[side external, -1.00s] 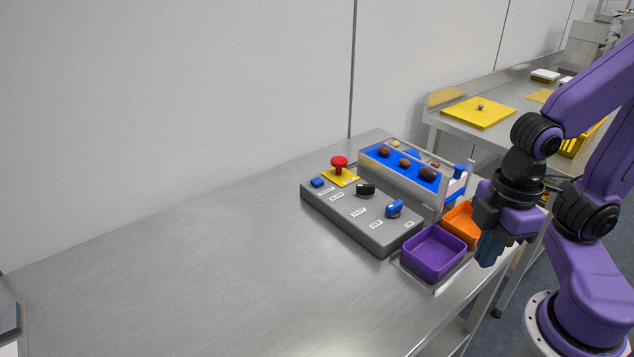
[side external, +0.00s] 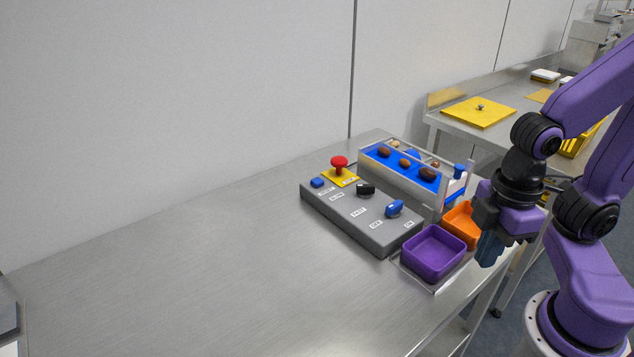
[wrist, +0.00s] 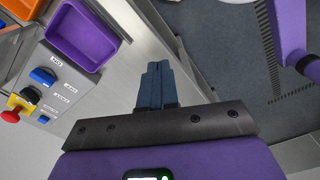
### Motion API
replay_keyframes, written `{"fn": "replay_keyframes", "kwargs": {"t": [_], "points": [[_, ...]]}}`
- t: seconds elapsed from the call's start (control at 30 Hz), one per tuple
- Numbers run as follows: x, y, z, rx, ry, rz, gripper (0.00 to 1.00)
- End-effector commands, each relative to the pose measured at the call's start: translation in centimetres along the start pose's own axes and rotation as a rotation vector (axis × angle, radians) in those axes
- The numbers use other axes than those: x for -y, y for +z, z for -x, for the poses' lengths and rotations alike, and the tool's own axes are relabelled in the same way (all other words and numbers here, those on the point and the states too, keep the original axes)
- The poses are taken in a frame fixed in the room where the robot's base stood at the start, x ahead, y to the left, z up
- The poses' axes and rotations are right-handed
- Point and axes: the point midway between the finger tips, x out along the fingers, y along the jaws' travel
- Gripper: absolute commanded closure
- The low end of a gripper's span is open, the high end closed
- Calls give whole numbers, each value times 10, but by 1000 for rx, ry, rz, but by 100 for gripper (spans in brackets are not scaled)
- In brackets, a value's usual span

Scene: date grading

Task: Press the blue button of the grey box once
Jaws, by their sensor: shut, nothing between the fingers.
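The grey box (side external: 375,234) lies on the steel table, with white labels on its top. Its small blue button (side external: 317,182) is at the far left corner, beside a red mushroom button (side external: 339,161) on a yellow plate. A black knob (side external: 365,189) sits mid-box and a blue knob (side external: 394,208) nearer the front right. In the wrist view the grey box (wrist: 72,84) is at the left, with the blue button (wrist: 43,119) at its lower edge. My gripper (side external: 489,262) is shut and empty, pointing down, right of the box and well apart from it; its fingers also show in the wrist view (wrist: 157,68).
A purple bin (side external: 433,271) and an orange bin (side external: 473,238) stand between the box and my gripper. Behind the box is a blue belt conveyor (side external: 378,150) carrying several brown dates. The table (side external: 200,265) left of the box is clear.

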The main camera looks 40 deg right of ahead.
Motion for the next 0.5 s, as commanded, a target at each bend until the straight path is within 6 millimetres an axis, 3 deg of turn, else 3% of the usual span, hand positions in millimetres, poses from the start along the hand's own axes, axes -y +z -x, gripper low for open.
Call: {"fn": "replay_keyframes", "kwargs": {"t": [0.33, 0.5], "points": [[-2, -4, 0, -7, -2, -15, 100], [-12, -28, 0, -47, -16, -105, 100]]}}
